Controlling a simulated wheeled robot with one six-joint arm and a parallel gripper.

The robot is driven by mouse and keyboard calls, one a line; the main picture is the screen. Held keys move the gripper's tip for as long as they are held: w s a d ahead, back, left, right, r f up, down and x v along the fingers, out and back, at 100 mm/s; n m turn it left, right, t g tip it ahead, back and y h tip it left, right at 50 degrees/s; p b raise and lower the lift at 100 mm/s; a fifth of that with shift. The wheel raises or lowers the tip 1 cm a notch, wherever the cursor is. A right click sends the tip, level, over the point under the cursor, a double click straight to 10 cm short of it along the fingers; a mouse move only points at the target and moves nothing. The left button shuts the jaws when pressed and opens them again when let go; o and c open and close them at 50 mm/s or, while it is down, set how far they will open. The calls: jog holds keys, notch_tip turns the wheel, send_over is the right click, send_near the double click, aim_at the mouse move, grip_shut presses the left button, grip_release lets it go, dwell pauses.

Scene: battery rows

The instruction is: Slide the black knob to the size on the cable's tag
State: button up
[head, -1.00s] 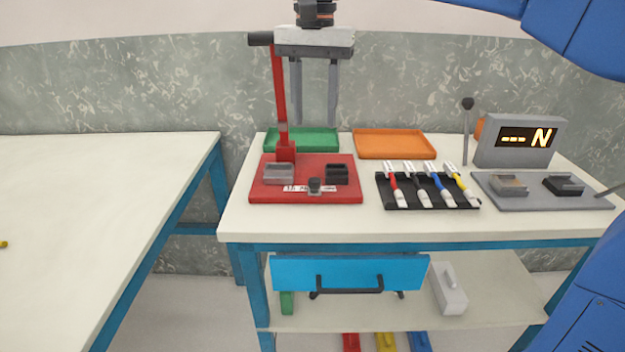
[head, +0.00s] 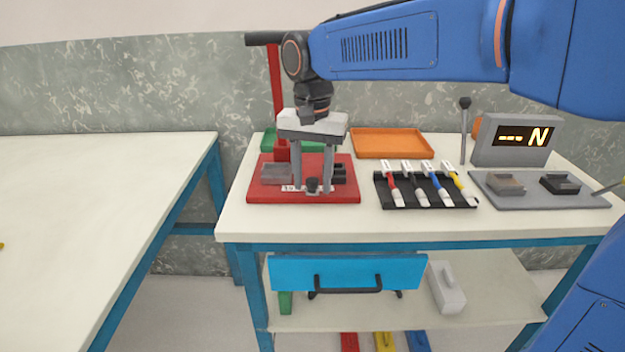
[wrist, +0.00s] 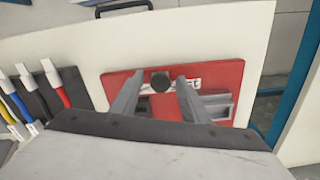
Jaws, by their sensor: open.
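The black knob (head: 312,184) sits on a white marked strip (head: 292,189) at the front of the red press base (head: 258,190). My gripper (head: 312,190) is open and points down, with one finger on each side of the knob and a gap to it. In the wrist view the knob (wrist: 160,82) shows between the two fingers (wrist: 152,88). The marks on the strip are too small to read. Several cables with red, black, blue and yellow sleeves (head: 436,186) lie in a black rack (head: 385,196). No tag print is readable.
A red lever post (head: 277,95) stands just behind my gripper. Green (head: 268,138) and orange (head: 390,143) trays lie at the back. A grey tester with a display (head: 515,140) stands at the right. The table's front strip is clear.

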aim_at(284, 194)
jog(key=shift+f, duration=0.3)
grip_shut()
jog(key=shift+w+a, duration=0.1)
jog(key=shift+a, duration=3.05)
grip_release()
jog(key=shift+a, duration=0.15)
notch_tip(284, 194, up, 12)
